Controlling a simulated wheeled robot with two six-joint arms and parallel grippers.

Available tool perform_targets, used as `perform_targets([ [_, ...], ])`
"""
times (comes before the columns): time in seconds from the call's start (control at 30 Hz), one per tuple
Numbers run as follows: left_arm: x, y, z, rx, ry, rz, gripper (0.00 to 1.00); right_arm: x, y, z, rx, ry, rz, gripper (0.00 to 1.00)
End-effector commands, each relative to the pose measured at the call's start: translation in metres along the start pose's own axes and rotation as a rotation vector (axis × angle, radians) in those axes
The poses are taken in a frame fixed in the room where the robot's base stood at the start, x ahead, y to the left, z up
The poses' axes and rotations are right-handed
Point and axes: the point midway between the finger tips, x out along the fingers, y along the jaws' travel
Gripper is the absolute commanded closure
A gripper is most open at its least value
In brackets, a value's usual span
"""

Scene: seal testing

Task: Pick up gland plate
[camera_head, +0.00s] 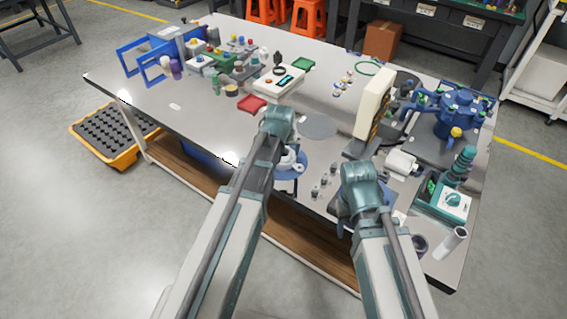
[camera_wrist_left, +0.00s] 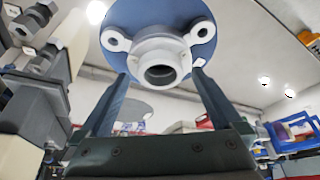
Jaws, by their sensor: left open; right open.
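The gland plate (camera_wrist_left: 160,56) looks like a pale grey flange with a round hub, a dark central bore and two ears with holes. It lies against a blue disc (camera_wrist_left: 185,18) in the left wrist view. In the head view the pale part (camera_head: 291,158) shows beside my left wrist, over the blue disc (camera_head: 287,173). My left gripper (camera_wrist_left: 160,78) is open, one finger on each side of the hub, with nothing clamped; contact cannot be told. My right gripper (camera_head: 352,200) is at the bench's front, mostly hidden by its wrist, and open.
The grey bench (camera_head: 190,112) carries a white instrument (camera_head: 278,82), a red tray (camera_head: 251,104), a green tray (camera_head: 302,65) and a cream upright machine (camera_head: 373,101). A blue fixture (camera_head: 459,113) and a green hand pump (camera_head: 446,196) stand right. Several small fittings (camera_head: 323,184) lie between my arms.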

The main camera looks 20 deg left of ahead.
Motion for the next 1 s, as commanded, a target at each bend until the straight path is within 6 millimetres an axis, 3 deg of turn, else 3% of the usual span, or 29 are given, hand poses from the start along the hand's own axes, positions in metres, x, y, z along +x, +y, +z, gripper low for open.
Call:
perform_targets([
  [0.07,0.0121,-0.0001,0.0008,0.000,0.000,0.000,0.00,0.0114,-0.0011,-0.0007,0.000,0.000,0.000,0.50],
  [0.33,0.0108,-0.0003,-0.0001,0.000,0.000,0.000,0.00,0.0099,-0.0009,-0.0006,0.000,0.000,0.000,0.50],
  [0.8,0.0108,-0.0003,-0.0002,0.000,0.000,0.000,0.85,0.0099,-0.0009,-0.0006,0.000,0.000,0.000,0.50],
  [0.83,0.0108,-0.0003,-0.0002,0.000,0.000,0.000,0.88,0.0099,-0.0010,-0.0006,0.000,0.000,0.000,0.50],
  [1.0,0.0107,-0.0004,-0.0004,0.000,0.001,0.000,0.88,0.0098,-0.0009,-0.0006,0.000,0.000,0.000,0.50],
])
